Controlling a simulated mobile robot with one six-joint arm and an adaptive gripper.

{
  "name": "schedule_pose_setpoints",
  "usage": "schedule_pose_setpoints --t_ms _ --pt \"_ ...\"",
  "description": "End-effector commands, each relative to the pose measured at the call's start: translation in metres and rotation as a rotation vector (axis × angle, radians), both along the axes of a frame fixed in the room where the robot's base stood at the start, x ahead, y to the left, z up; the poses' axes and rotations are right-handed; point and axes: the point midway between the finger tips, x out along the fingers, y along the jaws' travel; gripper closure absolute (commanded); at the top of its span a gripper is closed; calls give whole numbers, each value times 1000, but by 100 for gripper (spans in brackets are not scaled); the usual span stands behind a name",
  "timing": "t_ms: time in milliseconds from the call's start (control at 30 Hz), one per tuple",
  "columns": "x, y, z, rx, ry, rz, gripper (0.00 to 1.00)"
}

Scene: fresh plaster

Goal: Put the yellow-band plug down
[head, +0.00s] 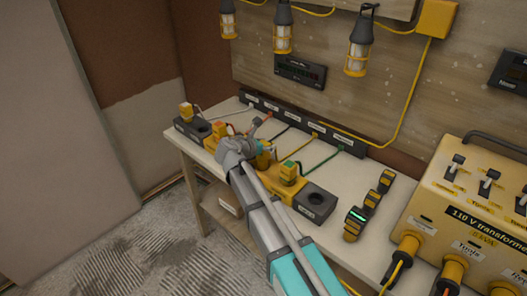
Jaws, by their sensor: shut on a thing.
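My gripper (266,146) is over the middle of a row of yellow sockets on the bench, shut on the yellow-band plug. The plug is mostly hidden by the gripper and wrist; a yellow body (264,160) shows just below the jaws. I cannot tell whether it touches the socket row. A yellow lead (298,147) runs from the labelled strip towards this spot. A green-banded plug (289,172) stands upright to the right.
Dark end sockets (315,203) bound the row. A labelled dark strip (300,124) with coloured leads lies behind. Small yellow-black devices (355,222) and a yellow transformer (468,205) stand on the right. Caged lamps (359,45) hang above. Bare bench (345,180) shows between the row and the devices.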

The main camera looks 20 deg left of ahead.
Motion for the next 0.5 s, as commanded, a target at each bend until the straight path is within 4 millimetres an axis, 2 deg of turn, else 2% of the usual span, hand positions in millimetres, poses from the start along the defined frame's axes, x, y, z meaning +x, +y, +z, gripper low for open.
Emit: schedule_pose_setpoints --t_ms 33,167,500 --pt "0 0 -9 0 0 0 82" --pt "0 0 -16 0 0 0 82" --pt "-1 0 -17 0 0 1 82"
